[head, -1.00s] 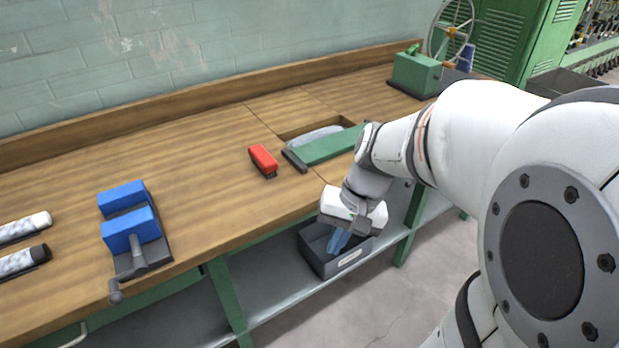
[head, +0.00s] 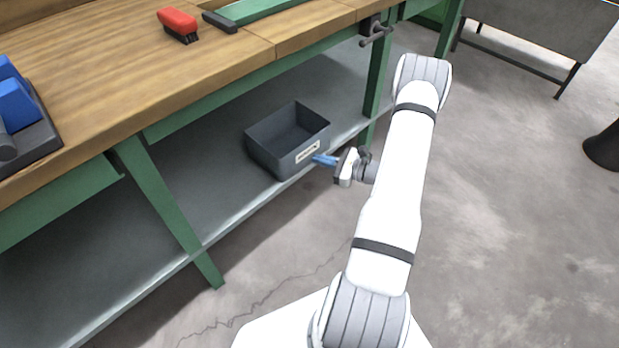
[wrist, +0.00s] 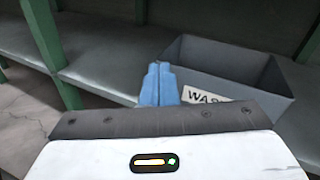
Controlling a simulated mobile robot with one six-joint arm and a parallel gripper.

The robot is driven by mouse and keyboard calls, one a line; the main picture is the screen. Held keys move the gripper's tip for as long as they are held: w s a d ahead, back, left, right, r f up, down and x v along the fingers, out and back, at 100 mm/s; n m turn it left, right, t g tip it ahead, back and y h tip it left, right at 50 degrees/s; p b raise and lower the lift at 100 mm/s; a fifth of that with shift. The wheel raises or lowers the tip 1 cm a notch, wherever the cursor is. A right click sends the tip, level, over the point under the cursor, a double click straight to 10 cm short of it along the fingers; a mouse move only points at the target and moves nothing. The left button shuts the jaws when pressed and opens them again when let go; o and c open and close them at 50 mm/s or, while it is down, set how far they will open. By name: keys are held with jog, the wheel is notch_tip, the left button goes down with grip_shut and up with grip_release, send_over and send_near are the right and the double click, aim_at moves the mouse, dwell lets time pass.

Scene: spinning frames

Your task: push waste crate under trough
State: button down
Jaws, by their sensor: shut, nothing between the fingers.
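The waste crate (head: 272,150) is a dark grey open box with a white label on its front. It sits on the lower shelf under the workbench, near the shelf's front edge, and looks empty in the head view. My gripper (head: 318,159) has blue fingers, shut and empty, at the crate's front by the label's right end. I cannot tell whether they touch it. The gripper (wrist: 158,72) also shows in the wrist view. The trough is not clearly in view.
The grey lower shelf (head: 190,185) has free room left of the crate. A green bench leg (head: 376,85) stands right of it and another (head: 165,205) to the left. A vise-like clamp (head: 376,30) hangs off the bench edge. A red brush (head: 178,22) lies on top.

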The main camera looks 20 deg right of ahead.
aim_at(307, 160)
jog(key=s+d+f+m+t+h+b, duration=0.1)
jog(key=d+f+m+t+h+b, duration=0.2)
jog(key=f, duration=0.4)
jog(key=s+d+f+m+t+h, duration=0.1)
jog(key=d+f+m+h, duration=0.2)
jog(key=f, duration=0.5)
jog(key=shift+y, duration=0.3)
jog(key=b+x, duration=0.1)
jog(key=x, duration=0.3)
jog(key=b+x, duration=0.2)
jog(key=x, duration=0.2)
jog(key=d+b+x, duration=0.1)
jog(key=x, duration=0.3)
jog(key=shift+w+r, duration=0.1)
jog(key=shift+w, duration=0.65)
